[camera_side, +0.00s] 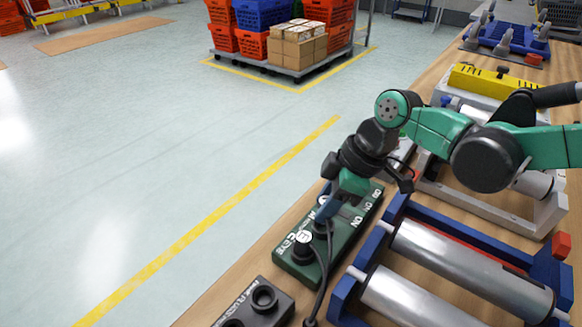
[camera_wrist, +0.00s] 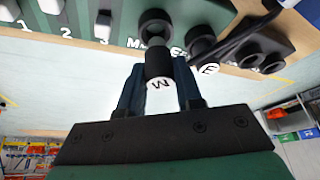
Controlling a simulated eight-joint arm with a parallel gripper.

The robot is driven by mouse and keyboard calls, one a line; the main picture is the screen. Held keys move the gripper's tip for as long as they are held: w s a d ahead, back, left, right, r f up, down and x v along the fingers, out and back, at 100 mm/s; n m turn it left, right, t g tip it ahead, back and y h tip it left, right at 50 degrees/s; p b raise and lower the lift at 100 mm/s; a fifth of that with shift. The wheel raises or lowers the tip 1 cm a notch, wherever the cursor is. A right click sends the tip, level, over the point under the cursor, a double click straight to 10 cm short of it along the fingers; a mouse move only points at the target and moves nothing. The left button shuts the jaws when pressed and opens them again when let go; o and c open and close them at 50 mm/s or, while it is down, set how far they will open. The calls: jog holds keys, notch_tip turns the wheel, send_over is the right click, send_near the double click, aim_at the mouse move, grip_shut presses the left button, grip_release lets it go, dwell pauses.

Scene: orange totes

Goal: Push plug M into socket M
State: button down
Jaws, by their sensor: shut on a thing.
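The black plug M (camera_wrist: 157,63), with a white cap marked M, is between the two blue fingers of my gripper (camera_wrist: 158,88) in the wrist view. My gripper is shut on it. Socket M (camera_wrist: 155,20) is a black ring on the green panel box (camera_side: 345,232), right beyond the plug's end. The plug lines up closely with the ring; I cannot tell whether its tip is inside. In the side view my gripper (camera_side: 326,208) is low over the panel and hides most of the plug and socket.
A plug marked E (camera_wrist: 207,68) stands in the neighbouring socket, close to my right finger, with a black cable (camera_side: 323,270). Switches (camera_wrist: 55,5) lie along the panel. A dark plug holder (camera_side: 255,303) and a roller frame (camera_side: 430,265) are nearby.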

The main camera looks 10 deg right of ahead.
jog(key=shift+f, duration=0.2)
dwell(0.3)
jog(key=shift+f, duration=0.7)
jog(key=shift+f, duration=0.25)
dwell(0.3)
jog(key=c, duration=0.5)
grip_release()
jog(key=shift+r, duration=0.1)
jog(key=shift+v, duration=2.75)
